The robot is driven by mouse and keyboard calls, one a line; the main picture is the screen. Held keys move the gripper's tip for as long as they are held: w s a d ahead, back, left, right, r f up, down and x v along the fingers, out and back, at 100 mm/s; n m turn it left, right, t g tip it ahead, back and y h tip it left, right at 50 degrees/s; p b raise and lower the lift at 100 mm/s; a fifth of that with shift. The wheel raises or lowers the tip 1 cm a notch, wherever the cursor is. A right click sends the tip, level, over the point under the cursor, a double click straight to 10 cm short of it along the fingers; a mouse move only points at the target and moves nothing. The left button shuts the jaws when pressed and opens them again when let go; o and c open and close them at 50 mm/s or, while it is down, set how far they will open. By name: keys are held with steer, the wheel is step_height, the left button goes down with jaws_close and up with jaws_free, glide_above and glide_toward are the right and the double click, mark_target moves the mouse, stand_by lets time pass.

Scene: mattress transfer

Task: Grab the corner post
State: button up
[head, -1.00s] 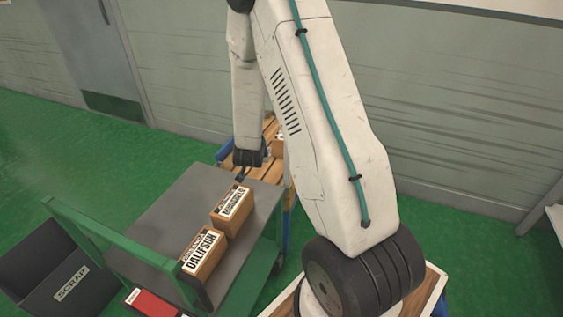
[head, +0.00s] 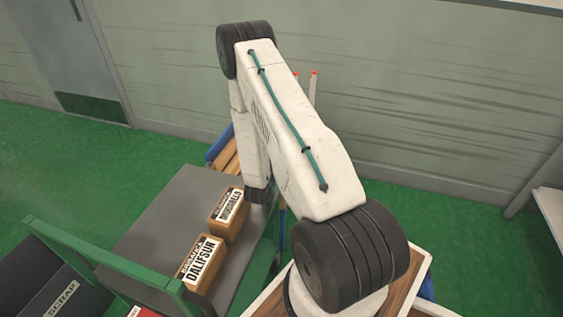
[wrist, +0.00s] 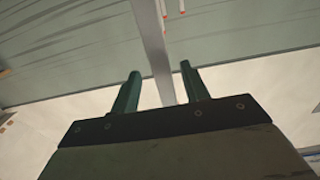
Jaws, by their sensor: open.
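In the wrist view my gripper (wrist: 159,70) is open, with its two green fingers apart. A grey upright post (wrist: 151,35), seemingly the corner post, runs from the top edge down between the fingers to the gripper body. I see a gap on each side of it and cannot tell how deep it sits between the fingers. In the head view my forearm hangs down behind the cart, and the gripper and the grey post are hidden there.
Thin red-tipped posts (head: 312,88) show behind my arm. A pale flat surface (wrist: 240,88) lies beyond my fingers. A scrap bin (head: 60,295) stands at lower left.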

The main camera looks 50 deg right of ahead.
steer(key=shift+x, duration=2.35)
steer(key=shift+w+r, duration=0.1)
steer(key=shift+r, duration=0.1)
jaws_close()
steer(key=shift+r, duration=0.1)
